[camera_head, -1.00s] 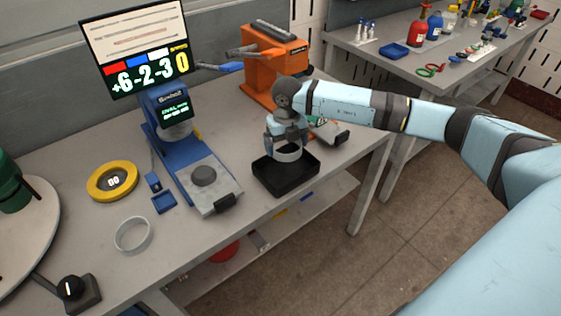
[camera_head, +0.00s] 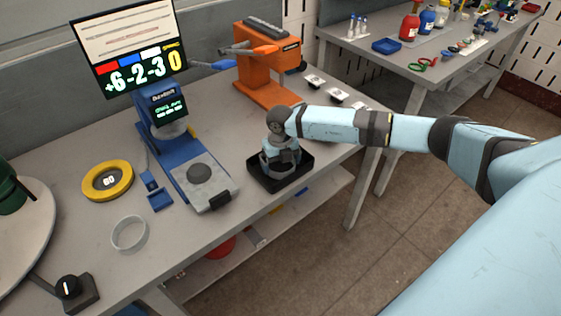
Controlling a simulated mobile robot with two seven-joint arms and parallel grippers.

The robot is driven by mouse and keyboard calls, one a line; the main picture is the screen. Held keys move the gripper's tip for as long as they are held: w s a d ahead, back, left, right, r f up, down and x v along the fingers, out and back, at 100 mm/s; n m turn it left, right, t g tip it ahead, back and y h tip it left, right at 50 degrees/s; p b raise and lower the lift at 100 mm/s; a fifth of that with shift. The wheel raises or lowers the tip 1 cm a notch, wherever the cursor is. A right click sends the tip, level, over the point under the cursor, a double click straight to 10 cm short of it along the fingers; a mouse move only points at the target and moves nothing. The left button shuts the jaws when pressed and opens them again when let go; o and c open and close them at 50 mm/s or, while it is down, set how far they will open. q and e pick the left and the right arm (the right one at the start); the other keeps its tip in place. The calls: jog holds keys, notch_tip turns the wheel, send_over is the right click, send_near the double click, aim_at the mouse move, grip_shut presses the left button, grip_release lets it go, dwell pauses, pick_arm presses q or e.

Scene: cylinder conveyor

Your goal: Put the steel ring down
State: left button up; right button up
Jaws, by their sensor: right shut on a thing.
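My right gripper (camera_head: 285,157) points down over the black tray (camera_head: 282,186) near the front edge of the table. It is shut on a grey steel ring (camera_head: 268,167), which is low inside the tray and partly hidden by the gripper. I cannot tell whether the ring touches the tray floor. A second pale ring (camera_head: 116,242) lies flat on the table at the front left. My left gripper is not in view.
A blue press-like device (camera_head: 181,165) with a grey plate stands left of the tray, below a screen (camera_head: 130,50). A yellow ring-shaped object (camera_head: 88,190), a black knob box (camera_head: 72,294) and an orange machine (camera_head: 262,70) are also on the table.

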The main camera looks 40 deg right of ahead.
jog(key=o, duration=0.6)
